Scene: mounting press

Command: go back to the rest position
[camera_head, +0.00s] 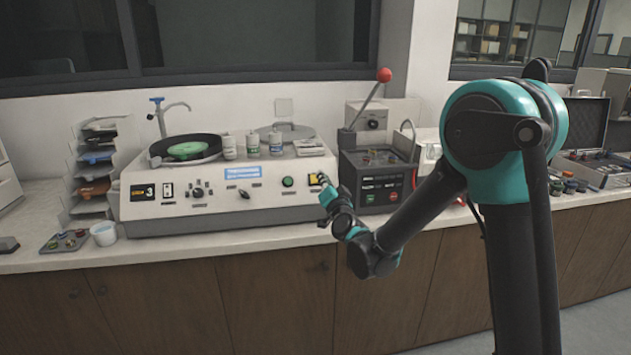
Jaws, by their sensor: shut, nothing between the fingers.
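My gripper (322,182) is at the end of my teal and black arm, in the middle of the view. It is shut with nothing visible in it. It shows in front of the right end of a cream benchtop machine (225,212), near its yellow switch plate (314,179). I cannot tell whether the fingertips touch the machine. A dark press (381,177) with a red-knobbed lever (384,75) stands just right of the gripper. The lever leans up to the right. My forearm crosses in front of the counter and hides part of it.
The machine carries a black disc with a green pad (188,150), small white bottles (229,147) and a tap. At left are a tray rack (95,170), a white cup (104,233) and a small tray (65,241). An open case (585,170) is at right. Floor shows below right.

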